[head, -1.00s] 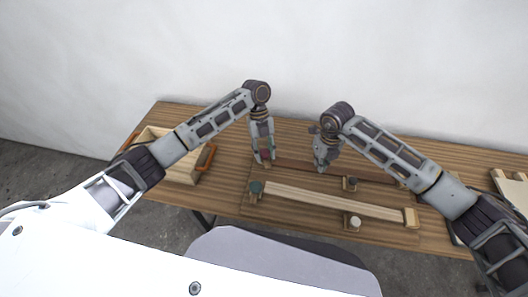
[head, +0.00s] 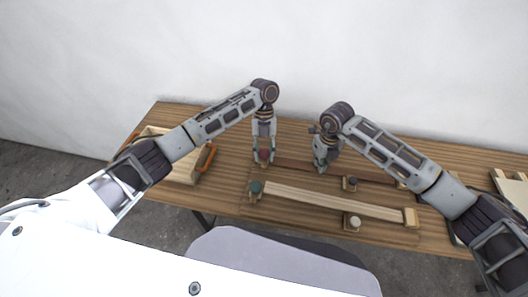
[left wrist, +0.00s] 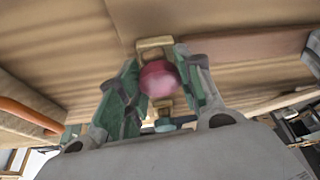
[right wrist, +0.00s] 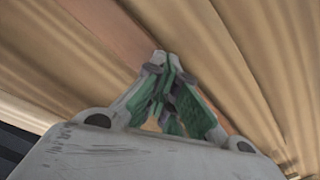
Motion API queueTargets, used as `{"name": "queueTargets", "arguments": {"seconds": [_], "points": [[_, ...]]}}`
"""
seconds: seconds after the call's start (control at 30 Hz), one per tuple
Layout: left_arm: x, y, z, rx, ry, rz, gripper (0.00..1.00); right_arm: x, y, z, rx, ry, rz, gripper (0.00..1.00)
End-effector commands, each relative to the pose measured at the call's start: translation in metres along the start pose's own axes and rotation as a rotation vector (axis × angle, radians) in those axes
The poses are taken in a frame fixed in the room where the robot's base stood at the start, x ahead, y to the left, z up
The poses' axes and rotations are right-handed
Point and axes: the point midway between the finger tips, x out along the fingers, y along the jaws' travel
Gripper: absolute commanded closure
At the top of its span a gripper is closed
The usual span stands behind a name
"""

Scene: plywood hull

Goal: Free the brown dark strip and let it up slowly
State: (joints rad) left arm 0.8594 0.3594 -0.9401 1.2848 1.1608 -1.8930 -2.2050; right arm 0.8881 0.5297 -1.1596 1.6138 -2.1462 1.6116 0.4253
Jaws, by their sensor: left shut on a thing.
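The brown dark strip (head: 298,166) lies along the back of the work area, behind a pale strip (head: 330,201). It also shows at the right of the left wrist view (left wrist: 250,46) and under my right gripper in the right wrist view (right wrist: 112,28). My left gripper (head: 264,161) is shut on a red knob (left wrist: 159,78) by a small wooden block (left wrist: 154,46) at the strip's left end. My right gripper (head: 321,170) has its fingertips together, down over the brown strip; I cannot tell whether they touch it.
A teal knob (head: 256,187) is at the pale strip's left end, a wooden block (head: 410,217) at its right end. Dark-based posts (head: 350,183) (head: 354,222) stand beside the strips. A wooden box with orange handles (head: 207,158) is at the left. Pale boards (head: 510,185) lie far right.

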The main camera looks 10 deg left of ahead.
Motion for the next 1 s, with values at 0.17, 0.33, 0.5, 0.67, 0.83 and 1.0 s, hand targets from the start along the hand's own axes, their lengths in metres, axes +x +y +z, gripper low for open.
{"name": "queueTargets", "arguments": {"seconds": [0.17,0.33,0.5,0.67,0.83,1.0], "points": [[-0.0006,-0.0001,0.0000,0.083,0.001,0.035,0.88,0.0048,0.0007,-0.0032,0.000,0.010,0.001,1.00],[-0.0006,0.0002,0.0000,0.101,0.001,0.042,0.88,0.0049,0.0007,-0.0032,0.000,0.010,0.001,1.00],[-0.0005,0.0003,0.0000,0.100,0.001,0.042,0.59,0.0049,0.0008,-0.0033,0.000,0.010,0.001,1.00],[-0.0002,0.0002,0.0001,0.100,0.001,0.041,0.39,0.0049,0.0009,-0.0033,-0.001,0.010,0.001,1.00],[0.0001,0.0000,0.0001,0.099,0.001,0.041,0.39,0.0048,0.0011,-0.0033,-0.001,0.010,0.001,1.00],[-0.0002,0.0000,0.0000,0.099,0.000,0.041,0.39,0.0048,0.0012,-0.0034,-0.001,0.010,0.001,1.00]]}}
